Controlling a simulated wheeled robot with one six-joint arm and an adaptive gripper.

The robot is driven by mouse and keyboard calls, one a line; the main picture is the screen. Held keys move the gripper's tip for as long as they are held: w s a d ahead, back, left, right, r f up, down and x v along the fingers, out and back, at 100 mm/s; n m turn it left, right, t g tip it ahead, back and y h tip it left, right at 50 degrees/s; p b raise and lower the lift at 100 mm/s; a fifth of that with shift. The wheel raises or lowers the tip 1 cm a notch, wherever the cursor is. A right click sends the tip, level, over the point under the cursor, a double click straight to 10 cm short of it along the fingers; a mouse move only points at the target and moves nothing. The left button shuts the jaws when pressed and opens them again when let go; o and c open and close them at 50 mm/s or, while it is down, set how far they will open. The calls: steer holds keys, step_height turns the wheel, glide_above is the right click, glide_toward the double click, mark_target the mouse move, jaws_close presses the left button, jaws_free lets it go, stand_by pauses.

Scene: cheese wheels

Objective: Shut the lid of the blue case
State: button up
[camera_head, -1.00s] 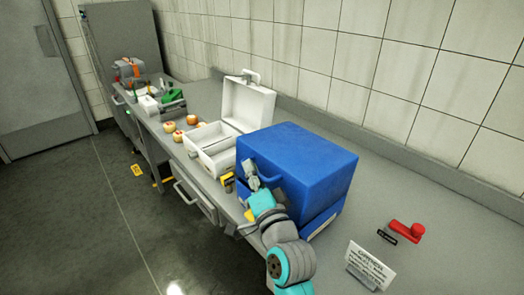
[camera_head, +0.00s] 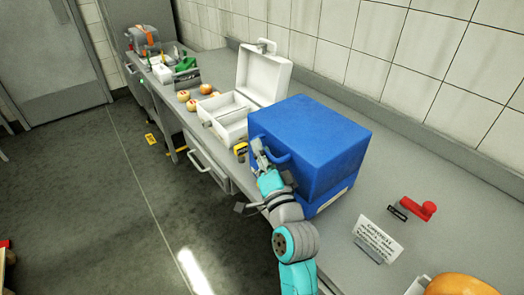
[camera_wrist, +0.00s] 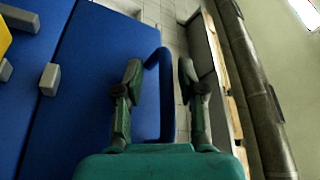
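The blue case (camera_head: 325,140) stands on the bench in the middle of the head view. Its large upper part sits over a lower part, with a seam low on the right side; I cannot tell if the lid is fully shut. A blue handle (camera_head: 281,162) sticks out of its front face. My gripper (camera_head: 259,150) is at this front face, by the handle. In the wrist view my gripper (camera_wrist: 160,75) is open, with the handle (camera_wrist: 166,100) between its two fingers and gaps on both sides. The blue face (camera_wrist: 95,80) lies to the left.
An open white case (camera_head: 262,78) stands behind the blue one, with several round cheeses (camera_head: 190,100) beyond. A small yellow object (camera_head: 240,150) is near the blue case's left side. A sign (camera_head: 378,240) and a red-handled object (camera_head: 418,208) lie to the right. The wall runs behind the bench.

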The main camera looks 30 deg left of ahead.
steer(key=shift+r, duration=0.1)
steer(key=v, duration=1.2)
stand_by(0.4)
